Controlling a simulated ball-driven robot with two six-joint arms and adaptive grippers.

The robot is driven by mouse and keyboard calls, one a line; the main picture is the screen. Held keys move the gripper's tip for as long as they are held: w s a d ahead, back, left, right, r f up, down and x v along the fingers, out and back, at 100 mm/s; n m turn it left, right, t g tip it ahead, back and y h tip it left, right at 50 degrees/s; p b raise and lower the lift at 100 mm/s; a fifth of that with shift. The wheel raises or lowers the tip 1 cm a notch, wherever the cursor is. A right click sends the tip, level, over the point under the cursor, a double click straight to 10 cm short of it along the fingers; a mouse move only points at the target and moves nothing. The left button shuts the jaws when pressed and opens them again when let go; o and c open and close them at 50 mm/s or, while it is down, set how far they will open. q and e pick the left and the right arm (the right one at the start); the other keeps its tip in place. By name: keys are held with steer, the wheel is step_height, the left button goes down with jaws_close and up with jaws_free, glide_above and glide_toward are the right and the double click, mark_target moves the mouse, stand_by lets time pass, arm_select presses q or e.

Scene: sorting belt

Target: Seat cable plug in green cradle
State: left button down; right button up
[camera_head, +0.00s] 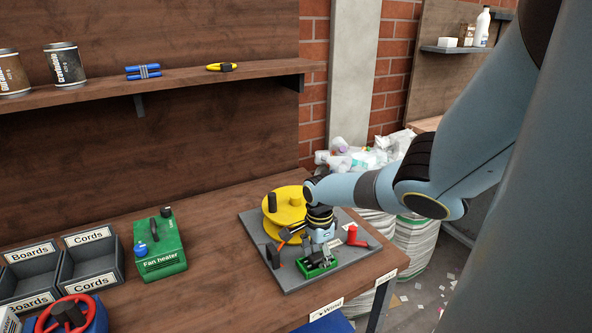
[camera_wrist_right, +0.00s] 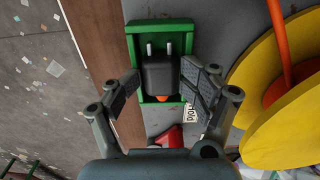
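The green cradle (camera_head: 318,271) sits on the grey board in the head view, under my right gripper (camera_head: 319,243). In the right wrist view the cradle (camera_wrist_right: 133,48) surrounds a dark plug (camera_wrist_right: 160,73) with two pale pins and an orange bit at its cable end. The plug appears to lie within the cradle walls; how deep it sits I cannot tell. My left gripper is not in view.
A yellow reel (camera_head: 283,222) with a dark post and a red part (camera_head: 356,237) stand on the grey board (camera_head: 284,278) around the cradle. Bare tabletop lies between heater and board.

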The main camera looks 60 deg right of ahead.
mark_target(318, 256)
steer(key=shift+s+a, duration=0.15)
steer(key=shift+r, duration=0.4)
step_height(318, 256, up, 11)
steer(key=shift+r, duration=0.15)
